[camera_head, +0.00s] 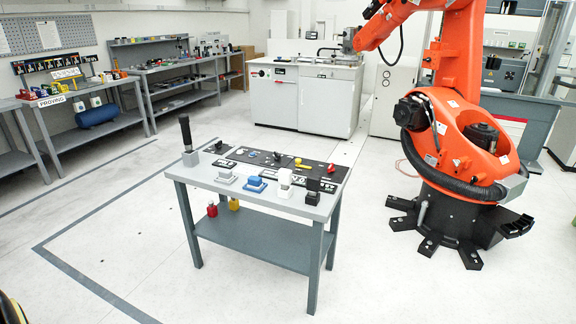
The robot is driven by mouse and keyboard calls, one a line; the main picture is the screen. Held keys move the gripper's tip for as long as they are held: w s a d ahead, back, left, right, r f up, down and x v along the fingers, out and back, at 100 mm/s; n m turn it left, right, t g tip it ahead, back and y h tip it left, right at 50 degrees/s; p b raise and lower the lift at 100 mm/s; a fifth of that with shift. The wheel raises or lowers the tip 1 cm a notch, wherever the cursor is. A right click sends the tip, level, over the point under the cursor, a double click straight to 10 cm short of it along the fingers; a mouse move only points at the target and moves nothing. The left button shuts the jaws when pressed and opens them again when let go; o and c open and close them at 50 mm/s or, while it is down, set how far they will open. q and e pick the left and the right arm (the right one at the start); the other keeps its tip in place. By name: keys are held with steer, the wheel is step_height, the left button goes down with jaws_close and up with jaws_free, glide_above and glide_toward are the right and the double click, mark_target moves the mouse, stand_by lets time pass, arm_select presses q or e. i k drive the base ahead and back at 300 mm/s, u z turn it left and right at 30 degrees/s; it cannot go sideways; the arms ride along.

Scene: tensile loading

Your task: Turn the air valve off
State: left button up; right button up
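A grey two-tier table (262,238) stands in the middle of the view. A dark panel (262,163) lies along the back of its top and carries small fittings. Neither of my grippers shows in this view.
Small blocks line the table's front, including a blue one (255,184) and a white one (285,182). A black brush-like thing (186,135) stands at the left end. An orange robot arm (460,130) stands right of the table. Floor in front is clear.

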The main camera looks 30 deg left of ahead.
mark_target(330, 168)
steer(key=u, duration=0.05)
steer(key=i, duration=0.15)
steer(key=u, duration=0.75)
